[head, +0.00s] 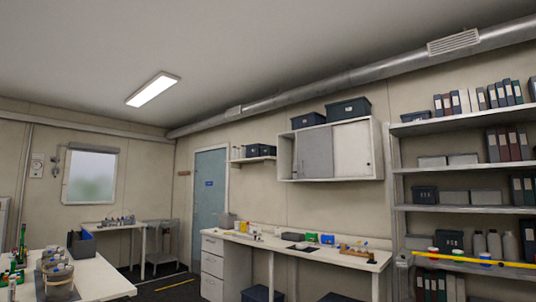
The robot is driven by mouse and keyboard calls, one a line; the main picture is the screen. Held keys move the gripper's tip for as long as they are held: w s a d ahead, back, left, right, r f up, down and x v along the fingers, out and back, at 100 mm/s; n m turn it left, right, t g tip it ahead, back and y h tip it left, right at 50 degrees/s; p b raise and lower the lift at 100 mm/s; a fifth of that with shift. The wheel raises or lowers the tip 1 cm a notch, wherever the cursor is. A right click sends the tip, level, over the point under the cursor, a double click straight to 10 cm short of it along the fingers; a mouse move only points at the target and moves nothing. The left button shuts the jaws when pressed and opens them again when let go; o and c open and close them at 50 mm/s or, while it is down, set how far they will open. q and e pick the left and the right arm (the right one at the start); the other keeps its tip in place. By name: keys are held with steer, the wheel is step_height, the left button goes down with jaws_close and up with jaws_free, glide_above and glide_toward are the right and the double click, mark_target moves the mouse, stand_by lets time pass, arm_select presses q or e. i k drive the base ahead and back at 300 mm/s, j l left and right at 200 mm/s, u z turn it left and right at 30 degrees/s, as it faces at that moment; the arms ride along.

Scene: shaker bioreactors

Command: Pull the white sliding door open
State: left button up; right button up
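The white sliding door (352,150) is the right-hand front panel of a wall cabinet (378,150) in the head view. It covers the right part of the cabinet front, and a small dark spot, perhaps its handle, shows near its right edge. A grey panel (315,153) stands beside it on the left. What is inside the cabinet behind the white door is hidden. Neither of my grippers is in view.
Dark bins (348,108) sit on top of the cabinet. A white bench (300,246) with small items stands below it. Loaded metal shelves (465,207) stand at the right. Another cluttered table (100,280) is at the lower left, with floor (165,280) between.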

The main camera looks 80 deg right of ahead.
mark_target(353, 156)
steer(key=z, duration=3.45)
steer(key=i, duration=0.45)
